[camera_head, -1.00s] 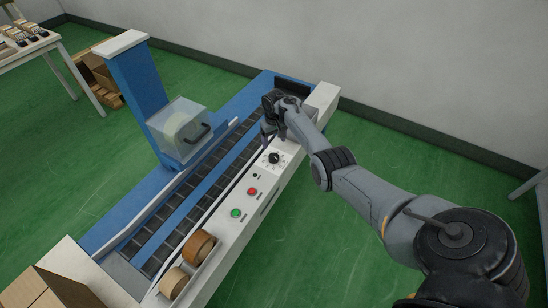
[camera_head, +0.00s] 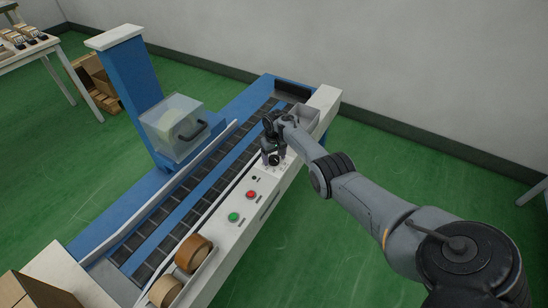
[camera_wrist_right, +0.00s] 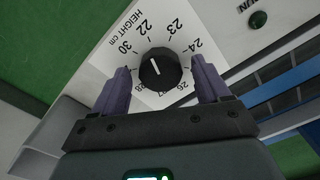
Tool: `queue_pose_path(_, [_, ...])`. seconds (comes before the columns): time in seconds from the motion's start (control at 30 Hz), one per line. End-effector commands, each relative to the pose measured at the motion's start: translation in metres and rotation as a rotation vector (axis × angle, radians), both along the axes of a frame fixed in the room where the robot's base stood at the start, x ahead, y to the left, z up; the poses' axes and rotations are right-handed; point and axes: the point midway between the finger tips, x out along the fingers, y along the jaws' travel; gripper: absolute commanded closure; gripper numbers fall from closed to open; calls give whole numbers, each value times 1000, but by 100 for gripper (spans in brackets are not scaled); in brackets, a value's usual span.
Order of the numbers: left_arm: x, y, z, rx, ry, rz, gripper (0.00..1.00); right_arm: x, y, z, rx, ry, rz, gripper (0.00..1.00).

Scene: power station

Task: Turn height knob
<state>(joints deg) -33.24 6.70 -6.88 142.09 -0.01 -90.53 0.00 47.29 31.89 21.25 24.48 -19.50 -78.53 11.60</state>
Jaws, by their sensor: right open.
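The height knob (camera_wrist_right: 160,69) is a round black knob with a white pointer line. It sits on a white dial plate (camera_wrist_right: 126,38) marked "HEIGHT cm" with numbers around it. My right gripper (camera_wrist_right: 162,80) is open, with one purple finger on each side of the knob and visible gaps between. In the head view my right gripper (camera_head: 273,157) is over the dial on the machine's white panel and partly hides the knob. My left gripper is not in view.
The panel also carries a red button (camera_head: 251,194), a green button (camera_head: 233,217) and tape rolls (camera_head: 193,254). The conveyor (camera_head: 205,187) runs alongside, with a blue column (camera_head: 121,77) and a clear guard box (camera_head: 172,125) beyond it. Green floor lies open on the right.

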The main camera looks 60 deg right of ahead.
Motion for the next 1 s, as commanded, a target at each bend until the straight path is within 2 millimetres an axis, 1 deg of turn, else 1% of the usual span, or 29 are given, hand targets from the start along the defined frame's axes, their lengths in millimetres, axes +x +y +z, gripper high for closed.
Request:
queue_pose_path(0.03, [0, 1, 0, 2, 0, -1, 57, 0, 0, 0, 0, 0, 0, 24])
queue_pose_path(0.07, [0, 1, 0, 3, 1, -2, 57, 0, 0, 0, 0, 0, 0, 28])
queue_pose_path(0.4, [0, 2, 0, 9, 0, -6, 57, 0, 0, 0, 0, 1, 0, 80])
queue_pose_path(0.73, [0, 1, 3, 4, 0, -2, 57, 0, 1, 0, 2, 1, -43, 80])
queue_pose_path(0.87, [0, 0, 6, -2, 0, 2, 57, 0, 1, 1, 2, 2, -104, 80])
queue_pose_path(1.0, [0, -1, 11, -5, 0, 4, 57, 0, 1, 1, 2, 2, -204, 80])
